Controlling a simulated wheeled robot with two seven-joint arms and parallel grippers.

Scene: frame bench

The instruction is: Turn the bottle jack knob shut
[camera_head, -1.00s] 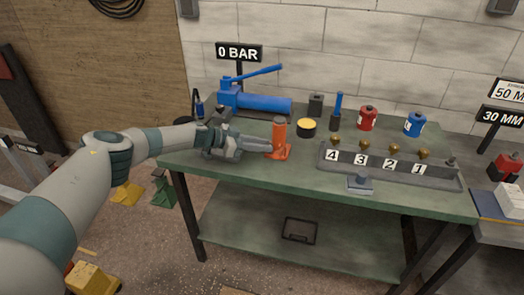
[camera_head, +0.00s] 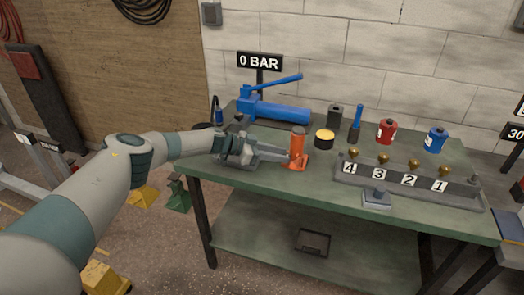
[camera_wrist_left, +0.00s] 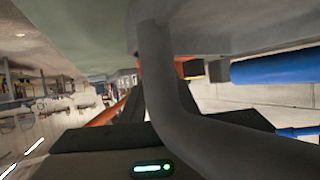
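The orange bottle jack (camera_head: 298,145) stands upright on the green workbench, left of the middle. My left gripper (camera_head: 286,155) reaches in from the left, low beside the jack, with its fingertips at the jack's near left side. I cannot tell contact from a small gap. The jack's knob is too small or hidden to make out. In the left wrist view, a bent grey bar crosses in front of the dark fingers, and part of the orange jack (camera_wrist_left: 160,70) shows beyond it. The finger opening is hidden. My right gripper is in neither view.
A blue hand pump (camera_head: 275,108) lies behind the jack under a "0 BAR" sign (camera_head: 260,61). A yellow-topped black tin (camera_head: 324,138) stands close right of the jack. A numbered grey rack (camera_head: 410,184) with brass pieces fills the bench's right side.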

